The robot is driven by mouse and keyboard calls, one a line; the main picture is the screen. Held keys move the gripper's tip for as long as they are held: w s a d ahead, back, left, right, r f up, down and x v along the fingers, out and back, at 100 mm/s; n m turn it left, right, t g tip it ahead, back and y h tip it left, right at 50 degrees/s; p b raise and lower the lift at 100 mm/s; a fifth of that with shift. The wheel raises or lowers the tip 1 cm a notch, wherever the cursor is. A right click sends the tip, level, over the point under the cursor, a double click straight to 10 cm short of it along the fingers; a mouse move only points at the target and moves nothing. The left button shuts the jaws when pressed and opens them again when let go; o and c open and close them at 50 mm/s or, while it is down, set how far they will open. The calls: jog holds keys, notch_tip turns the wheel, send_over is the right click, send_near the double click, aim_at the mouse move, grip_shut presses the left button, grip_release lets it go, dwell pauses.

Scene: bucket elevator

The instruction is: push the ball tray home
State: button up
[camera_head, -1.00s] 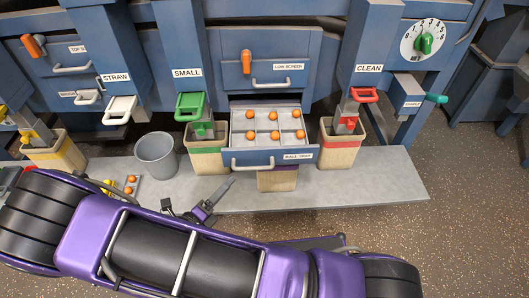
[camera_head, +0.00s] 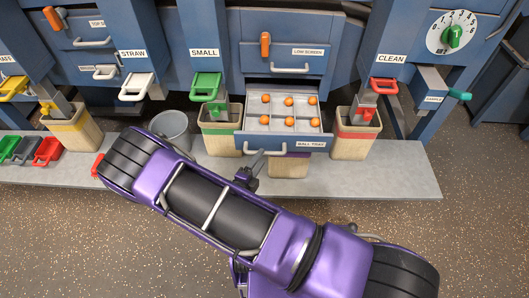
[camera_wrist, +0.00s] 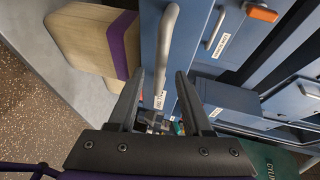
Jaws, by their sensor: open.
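The ball tray (camera_head: 301,144) is a blue-fronted drawer that stands pulled out below the low screen drawer. Its pale sectioned inside holds several orange balls (camera_head: 290,121). A grey bar handle (camera_head: 262,151) is on its front, with the label to the right. My gripper (camera_head: 258,158) is just in front of the tray's handle, toward its left part. In the wrist view my gripper (camera_wrist: 160,76) has its two fingers apart, and the tray handle (camera_wrist: 165,45) appears between them. Nothing is held. I cannot tell whether the fingers touch the handle or the front.
The low screen drawer (camera_head: 309,60) is above the tray. A green-banded bin (camera_head: 222,137) stands to the left, a red-banded bin (camera_head: 351,139) to the right, and a purple-banded bin (camera_head: 289,166) below. A grey bucket (camera_head: 172,127) is farther left. The ledge's right end (camera_head: 405,175) is clear.

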jog(key=shift+x, duration=2.25)
jog(key=shift+c, duration=0.2)
grip_shut()
